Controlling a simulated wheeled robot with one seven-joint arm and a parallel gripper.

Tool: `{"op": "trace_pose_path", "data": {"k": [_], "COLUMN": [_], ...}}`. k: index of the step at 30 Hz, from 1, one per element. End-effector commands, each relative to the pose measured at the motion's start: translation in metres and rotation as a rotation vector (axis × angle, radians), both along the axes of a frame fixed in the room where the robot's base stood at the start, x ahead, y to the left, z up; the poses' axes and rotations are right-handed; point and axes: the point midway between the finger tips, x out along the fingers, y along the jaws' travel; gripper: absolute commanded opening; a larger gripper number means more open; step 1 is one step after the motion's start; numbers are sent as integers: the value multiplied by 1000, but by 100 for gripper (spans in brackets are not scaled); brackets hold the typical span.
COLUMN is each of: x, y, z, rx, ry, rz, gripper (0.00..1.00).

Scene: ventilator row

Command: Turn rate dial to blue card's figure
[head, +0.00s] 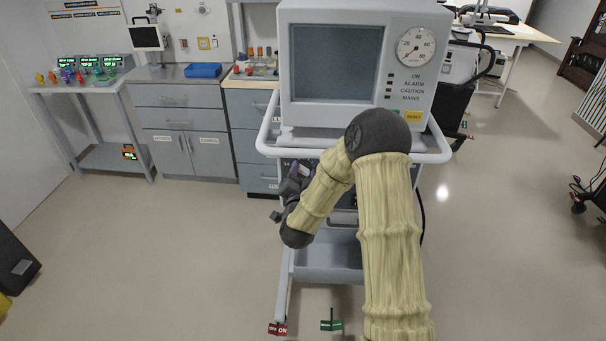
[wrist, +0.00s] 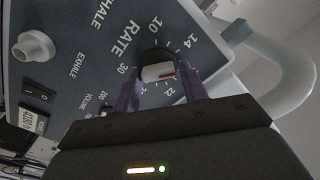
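The rate dial (wrist: 158,72) is in the wrist view, on a dark panel lettered RATE. Its pale knob bears a red mark towards its right end. The figures 10, 14, 22 and 30 show around it; the figure between 14 and 22 is hidden. My gripper (wrist: 160,80) has its two purple fingers on either side of the knob. Whether they press on it or stand slightly apart is unclear. In the head view my gripper (head: 291,186) is at the ventilator (head: 290,130), below its screen, and my arm hides much of the panel. I cannot make out a blue card.
A round gauge (head: 416,47) sits beside the ventilator's screen. A white rail (head: 268,125) runs around the body, and its curve (wrist: 296,85) passes right of the panel. A switch (wrist: 38,92) and pale knob (wrist: 33,47) lie left of the dial. Counters stand behind left.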

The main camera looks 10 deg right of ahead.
Motion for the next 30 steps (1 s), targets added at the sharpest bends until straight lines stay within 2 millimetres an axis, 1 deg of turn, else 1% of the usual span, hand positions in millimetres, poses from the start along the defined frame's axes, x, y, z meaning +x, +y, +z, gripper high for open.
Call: {"op": "trace_pose_path", "data": {"k": [1,4,11,14,21,24,30], "x": [0,0,0,0,1,1,1], "y": [-1,-2,-1,0,2,3,2], "z": [0,0,0,-1,-1,0,2], "rx": [0,0,-33,-98,-337,-412,-456], "ry": [0,-1,5,23,89,112,127], "rz": [-1,-2,-2,0,0,-1,-3], "gripper": [33,14,14,14,14,14,14]}}
